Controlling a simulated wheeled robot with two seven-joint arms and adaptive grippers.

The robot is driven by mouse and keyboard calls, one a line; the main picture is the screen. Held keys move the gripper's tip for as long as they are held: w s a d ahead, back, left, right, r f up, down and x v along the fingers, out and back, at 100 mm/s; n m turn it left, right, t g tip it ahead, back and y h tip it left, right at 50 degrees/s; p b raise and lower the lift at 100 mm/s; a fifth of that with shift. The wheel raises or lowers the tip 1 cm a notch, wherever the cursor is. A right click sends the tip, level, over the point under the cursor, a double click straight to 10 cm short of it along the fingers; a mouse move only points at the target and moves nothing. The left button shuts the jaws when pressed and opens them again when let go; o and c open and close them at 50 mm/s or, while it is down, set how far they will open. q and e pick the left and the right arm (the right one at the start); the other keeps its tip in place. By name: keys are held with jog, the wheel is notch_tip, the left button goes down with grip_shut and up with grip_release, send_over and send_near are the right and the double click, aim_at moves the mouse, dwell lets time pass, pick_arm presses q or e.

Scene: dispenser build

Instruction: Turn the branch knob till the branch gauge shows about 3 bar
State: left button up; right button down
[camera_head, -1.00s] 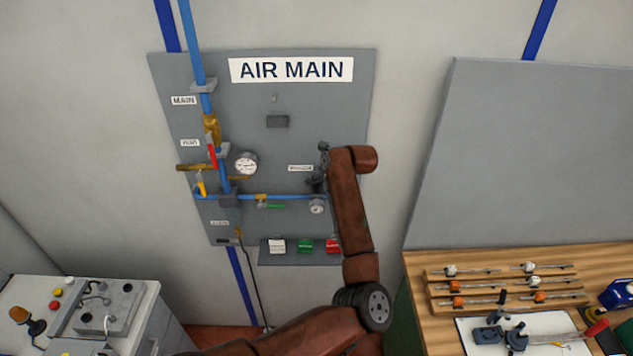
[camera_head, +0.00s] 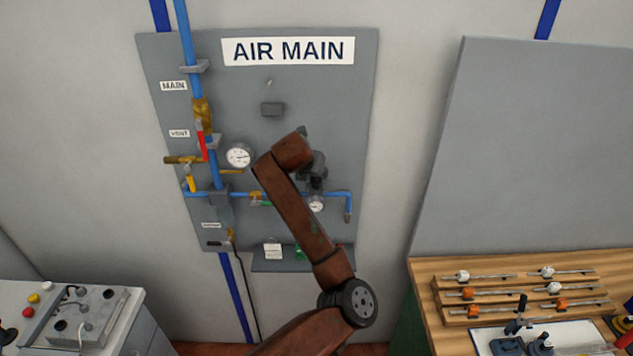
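The branch gauge (camera_head: 316,204) is a small white dial low on the grey AIR MAIN board, at the blue branch pipe. Its needle is too small to read. My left arm comes up from the bottom edge, and its dark gripper (camera_head: 317,181) is at the board just above this gauge. The branch knob is not distinguishable there; the gripper and wrist seem to cover it. I cannot tell whether the fingers are open or shut, or whether they touch the knob. My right gripper is out of view.
A larger gauge (camera_head: 238,156), a red lever (camera_head: 202,146) and a yellow lever (camera_head: 192,183) sit left of my arm. A shelf (camera_head: 263,266) with coloured blocks is below, partly behind my forearm. A wooden bench (camera_head: 425,290) stands right, a grey cabinet (camera_head: 120,320) left.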

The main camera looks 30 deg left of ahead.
pick_arm(q)
jog(key=m+h+b, duration=0.2)
jog(key=shift+a+m, duration=0.1)
jog(key=shift+m, duration=0.3)
jog(key=shift+r+m+h+b, duration=0.1)
jog(key=shift+m+h+b, duration=0.65)
jog(key=shift+m+h, duration=0.5)
jog(key=shift+m, duration=0.25)
jog(key=o, duration=0.9)
jog(key=shift+c, duration=0.2)
